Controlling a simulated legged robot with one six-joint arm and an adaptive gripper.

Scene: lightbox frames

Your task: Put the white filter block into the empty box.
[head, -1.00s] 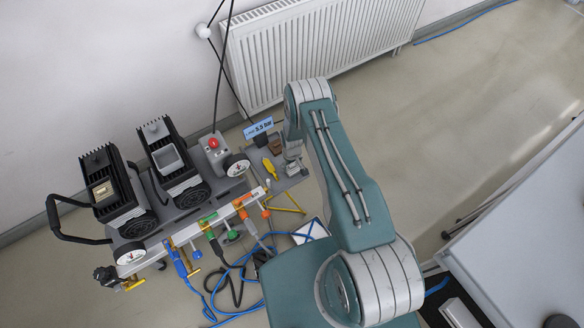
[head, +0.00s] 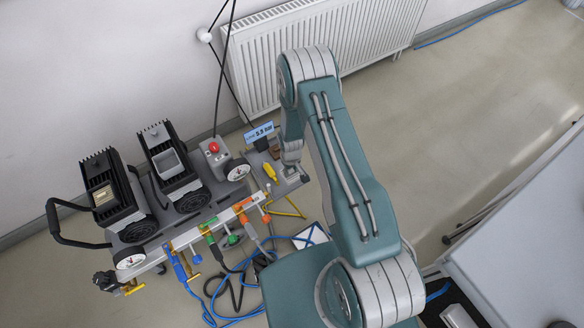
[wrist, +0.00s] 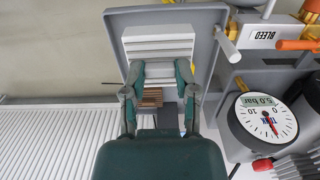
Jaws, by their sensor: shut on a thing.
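My gripper (wrist: 160,68) is shut on the white filter block (wrist: 159,42), a pale ribbed block. The block is at the grey tray (wrist: 218,70); I cannot tell whether it still touches the tray floor. In the head view my gripper (head: 291,163) is over the tray, at the right end of the bench, and largely hides the block. The empty box (head: 172,162) is an open grey box on top of the middle black pump unit, left of my gripper.
The left pump unit's box (head: 103,195) holds a tan piece. A brown block (wrist: 152,97) lies near my fingers. Cables hang from above and in front.

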